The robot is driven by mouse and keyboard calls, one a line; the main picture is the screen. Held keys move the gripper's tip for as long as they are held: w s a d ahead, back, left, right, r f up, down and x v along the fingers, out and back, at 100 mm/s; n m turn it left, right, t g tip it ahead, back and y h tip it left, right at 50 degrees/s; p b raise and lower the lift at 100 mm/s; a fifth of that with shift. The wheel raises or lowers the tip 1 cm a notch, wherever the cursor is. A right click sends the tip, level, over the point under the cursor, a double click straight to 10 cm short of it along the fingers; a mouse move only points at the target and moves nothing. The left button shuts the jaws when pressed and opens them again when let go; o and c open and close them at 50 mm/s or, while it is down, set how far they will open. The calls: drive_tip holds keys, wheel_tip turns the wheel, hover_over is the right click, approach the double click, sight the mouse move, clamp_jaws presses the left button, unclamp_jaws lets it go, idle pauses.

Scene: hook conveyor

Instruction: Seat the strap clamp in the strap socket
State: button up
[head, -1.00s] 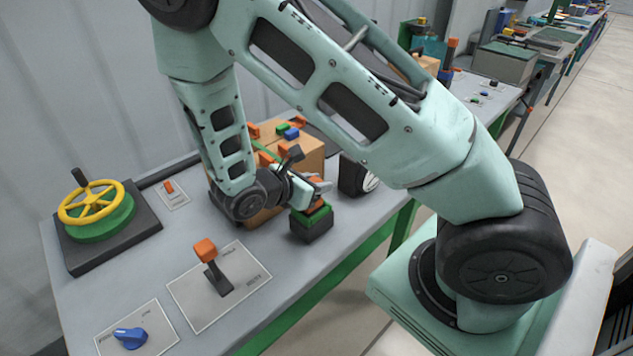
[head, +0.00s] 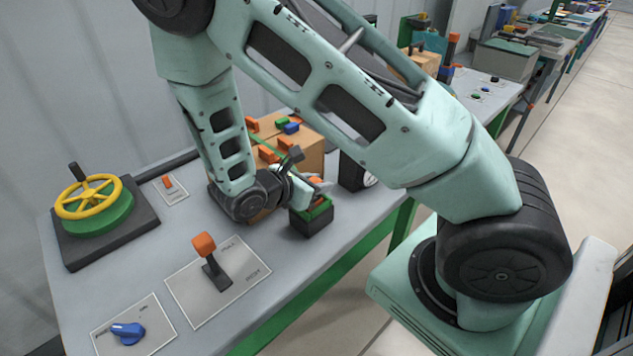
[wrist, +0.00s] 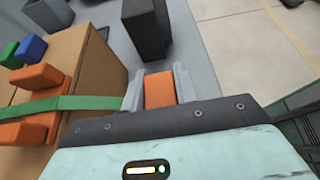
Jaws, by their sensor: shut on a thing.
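My gripper (head: 314,184) is shut on an orange block, the strap clamp (wrist: 159,90), which shows between the two grey fingers in the wrist view. In the head view the gripper is low, directly at the strap socket, a dark block (head: 312,225) with a green top near the table's front edge. Part of the orange clamp shows at the green top. My fingers hide the contact, so I cannot tell how deep the clamp sits. The socket is hidden in the wrist view. A green strap (wrist: 62,103) runs over the carton toward my left finger.
The carton (head: 312,155) stands just behind my gripper, with orange, green and blue blocks on it. A dark gauge block (head: 352,172) stands to the right. A lever panel (head: 238,283), a blue knob (head: 128,331) and a yellow handwheel (head: 90,195) occupy the left side.

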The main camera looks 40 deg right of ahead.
drive_tip(key=o, duration=1.1)
drive_tip(key=b+v, duration=0.2)
drive_tip(key=v, duration=1.5)
drive_tip(key=shift+a+r, duration=0.15)
drive_tip(key=shift+a, duration=0.05)
drive_tip(key=s+a+r+m+y, duration=0.1)
drive_tip(key=s+a+m+y, duration=0.1)
drive_tip(key=s+m+y, duration=0.1)
drive_tip(key=s+a+r+m+y, duration=0.1)
drive_tip(key=s+a+m+y, duration=0.2)
drive_tip(key=s+y, duration=0.3)
drive_tip(key=s+a+r+m+y, duration=0.1)
drive_tip(key=s+a+m+y, duration=0.2)
drive_tip(key=s, duration=0.5)
drive_tip(key=shift+s+a+r+m+y, duration=0.1)
drive_tip(key=shift+a+r+m+y, duration=0.2)
drive_tip(key=shift+m+y, duration=0.5)
